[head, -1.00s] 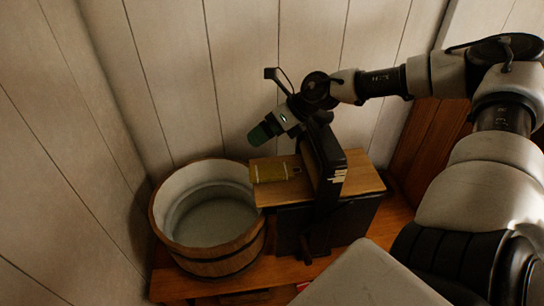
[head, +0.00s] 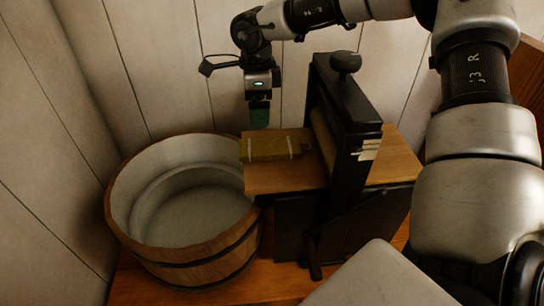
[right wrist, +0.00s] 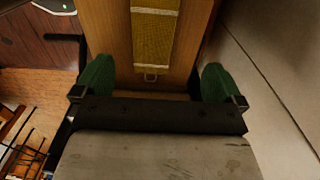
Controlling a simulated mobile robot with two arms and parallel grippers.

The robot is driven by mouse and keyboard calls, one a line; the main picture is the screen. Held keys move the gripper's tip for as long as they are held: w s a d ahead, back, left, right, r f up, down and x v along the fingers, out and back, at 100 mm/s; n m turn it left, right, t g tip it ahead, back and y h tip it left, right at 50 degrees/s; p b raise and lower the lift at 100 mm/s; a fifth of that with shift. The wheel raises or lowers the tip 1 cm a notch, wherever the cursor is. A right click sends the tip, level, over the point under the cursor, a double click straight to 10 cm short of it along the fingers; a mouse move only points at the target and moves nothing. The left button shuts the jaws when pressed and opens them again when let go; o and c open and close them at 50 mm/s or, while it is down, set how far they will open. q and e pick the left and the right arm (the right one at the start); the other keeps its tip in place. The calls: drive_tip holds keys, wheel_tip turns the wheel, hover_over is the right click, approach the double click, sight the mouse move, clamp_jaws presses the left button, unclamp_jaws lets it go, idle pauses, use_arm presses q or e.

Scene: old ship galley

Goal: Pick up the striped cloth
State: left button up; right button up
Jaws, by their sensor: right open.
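The striped cloth (head: 270,148) is a folded mustard-yellow bundle with pale stripes. It lies on the left part of a wooden board, and it also shows in the right wrist view (right wrist: 154,38), with a small loop at its near end. My right gripper (head: 259,116) points down just above and behind the cloth in the head view. In the right wrist view its two green fingers (right wrist: 156,80) are wide apart with nothing between them, and the cloth lies ahead of the gap. My left gripper is not in view.
The wooden board (head: 285,180) runs through a black mangle (head: 345,115) with a top knob, close right of the cloth. A wooden tub (head: 190,262) with a pale inside stands left of the board. Plank walls (head: 140,60) close off the back and left.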

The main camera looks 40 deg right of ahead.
drive_tip(key=p, duration=0.1)
hover_over(262, 146)
drive_tip(key=f, duration=0.5)
drive_tip(key=shift+w, duration=0.35)
drive_tip(key=f+p, duration=0.1)
drive_tip(key=f, duration=0.1)
drive_tip(key=s+f+p, duration=0.1)
drive_tip(key=f, duration=0.1)
drive_tip(key=shift+f, duration=0.4)
drive_tip(key=shift+w+f, duration=0.1)
drive_tip(key=shift+f, duration=0.35)
drive_tip(key=c, duration=1)
drive_tip(key=shift+r, duration=0.1)
